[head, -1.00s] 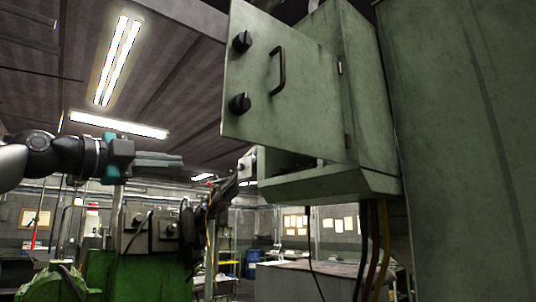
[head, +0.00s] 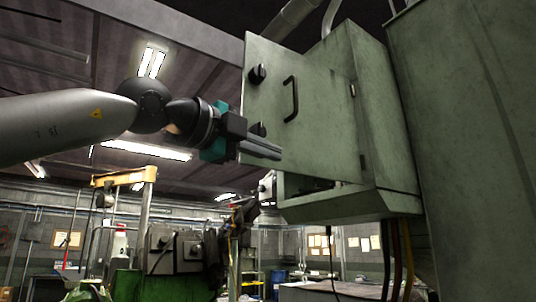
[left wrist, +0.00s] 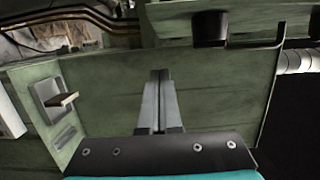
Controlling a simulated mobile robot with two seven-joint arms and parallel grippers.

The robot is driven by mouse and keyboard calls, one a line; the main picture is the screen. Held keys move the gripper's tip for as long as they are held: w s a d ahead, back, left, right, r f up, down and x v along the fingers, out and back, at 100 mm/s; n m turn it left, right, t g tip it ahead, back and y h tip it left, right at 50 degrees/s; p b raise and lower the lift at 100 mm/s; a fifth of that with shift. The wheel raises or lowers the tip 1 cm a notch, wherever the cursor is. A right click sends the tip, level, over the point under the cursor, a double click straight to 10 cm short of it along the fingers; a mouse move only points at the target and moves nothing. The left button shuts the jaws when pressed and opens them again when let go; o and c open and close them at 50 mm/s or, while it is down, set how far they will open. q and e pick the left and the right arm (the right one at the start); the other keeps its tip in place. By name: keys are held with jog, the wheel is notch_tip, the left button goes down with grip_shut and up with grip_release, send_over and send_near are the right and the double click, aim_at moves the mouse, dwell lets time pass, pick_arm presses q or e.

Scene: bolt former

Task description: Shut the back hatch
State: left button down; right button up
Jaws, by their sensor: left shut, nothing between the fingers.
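The back hatch (head: 318,130) is a green metal door on a green cabinet, standing open with its hinges on the right side. It has a black handle (head: 291,99) and two black knobs (head: 257,75) near its left edge. My left gripper (head: 280,154) is shut and empty, in front of the hatch's lower left part and overlapping the lower knob. My right gripper is not in view.
The green cabinet (head: 385,125) stands behind the hatch, with a larger green housing (head: 465,130) to its right. Cables (head: 396,262) hang below it. A green machine (head: 165,285) stands at lower left. Open air lies left of the hatch.

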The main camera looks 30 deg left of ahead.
aim_at(267, 161)
pick_arm(q)
jog(key=w+a+p, duration=0.2)
jog(key=w, duration=0.1)
jog(key=w+a+p, duration=0.1)
jog(key=shift+w+r, duration=0.1)
jog(key=shift+w, duration=0.2)
jog(key=shift+a, duration=0.15)
